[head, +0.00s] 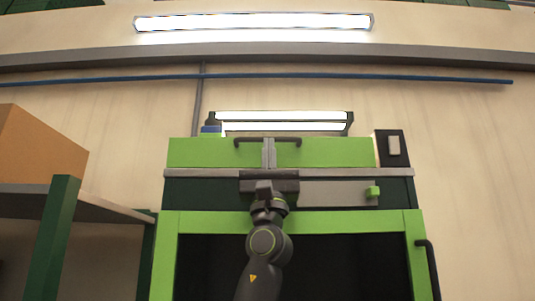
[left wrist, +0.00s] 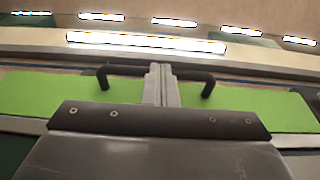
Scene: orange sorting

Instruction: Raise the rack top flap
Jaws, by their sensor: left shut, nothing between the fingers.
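The rack top flap (head: 335,153) is a bright green panel across the top of the rack, with a dark bar handle (head: 289,140) on it. In the head view the flap looks flat and level above a grey strip. My left gripper (head: 268,148) is shut and empty, its grey fingers pointing up in front of the middle of the handle. In the left wrist view the shut fingers (left wrist: 158,75) hide the middle of the handle (left wrist: 190,75), with the green flap (left wrist: 255,104) on both sides. I cannot tell whether they touch the handle. My right gripper is out of view.
Below the flap is a dark band with a grey panel and green knob (head: 373,192), then a green-framed dark door (head: 340,255) with a side handle. A shelf with an orange-brown box (head: 38,147) stands at the left. A lamp (head: 285,120) shows above the rack.

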